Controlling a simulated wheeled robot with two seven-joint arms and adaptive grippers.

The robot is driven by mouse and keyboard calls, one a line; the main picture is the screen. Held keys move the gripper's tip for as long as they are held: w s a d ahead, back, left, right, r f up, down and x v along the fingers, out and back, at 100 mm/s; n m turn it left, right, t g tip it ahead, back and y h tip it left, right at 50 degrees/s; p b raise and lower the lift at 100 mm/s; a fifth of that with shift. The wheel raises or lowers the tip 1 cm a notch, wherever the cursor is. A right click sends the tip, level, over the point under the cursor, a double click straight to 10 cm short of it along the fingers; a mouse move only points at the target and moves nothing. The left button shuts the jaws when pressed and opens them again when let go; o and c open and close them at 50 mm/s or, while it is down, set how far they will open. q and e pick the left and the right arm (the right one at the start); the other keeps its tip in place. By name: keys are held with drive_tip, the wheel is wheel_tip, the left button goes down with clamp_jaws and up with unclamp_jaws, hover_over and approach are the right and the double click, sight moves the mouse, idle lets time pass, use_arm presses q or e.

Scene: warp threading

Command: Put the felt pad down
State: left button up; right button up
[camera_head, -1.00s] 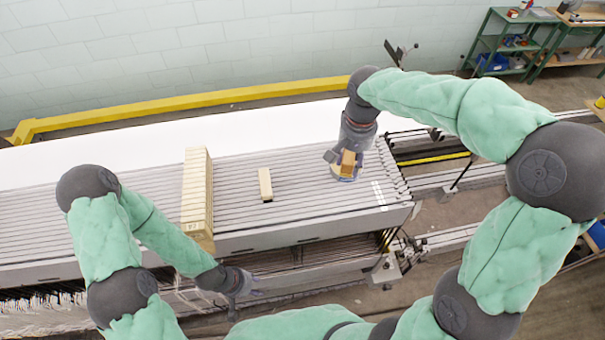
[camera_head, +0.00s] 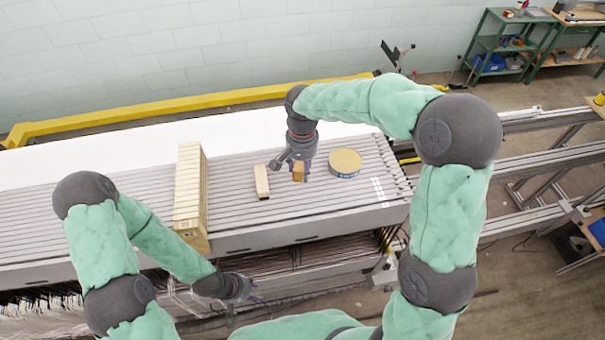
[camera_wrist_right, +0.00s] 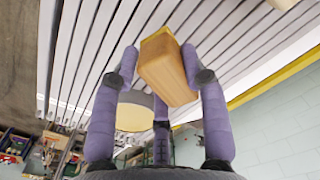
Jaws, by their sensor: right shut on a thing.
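The felt pad (camera_head: 298,172) shows as a tan, wood-coloured block. My right gripper (camera_head: 300,170) is shut on it, over the grey slatted surface between a pale block and a round tin. In the right wrist view the felt pad (camera_wrist_right: 168,68) is tilted between the purple fingers of the right gripper (camera_wrist_right: 155,75). Whether its underside touches the slats cannot be told. My left gripper (camera_head: 243,298) is empty, with its fingers apart, low in front of the slatted surface's near edge.
The pale block (camera_head: 262,181) lies just left of the felt pad. The round tin (camera_head: 345,162) stands to its right and also shows in the wrist view (camera_wrist_right: 132,112). A long row of cream pieces (camera_head: 190,195) stands further left. Slats (camera_head: 240,215) between row and pale block are bare.

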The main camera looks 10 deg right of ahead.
sight(302, 166)
drive_tip(key=shift+f+b, duration=0.35)
drive_tip(key=shift+f, duration=0.9)
drive_tip(key=shift+f, duration=0.1)
drive_tip(key=o, duration=1)
drive_tip(key=shift+r, duration=0.55)
wheel_tip(302, 166, up, 11)
drive_tip(key=shift+r+b, duration=0.1)
drive_tip(key=shift+b, duration=0.7)
drive_tip(key=shift+d, duration=0.1)
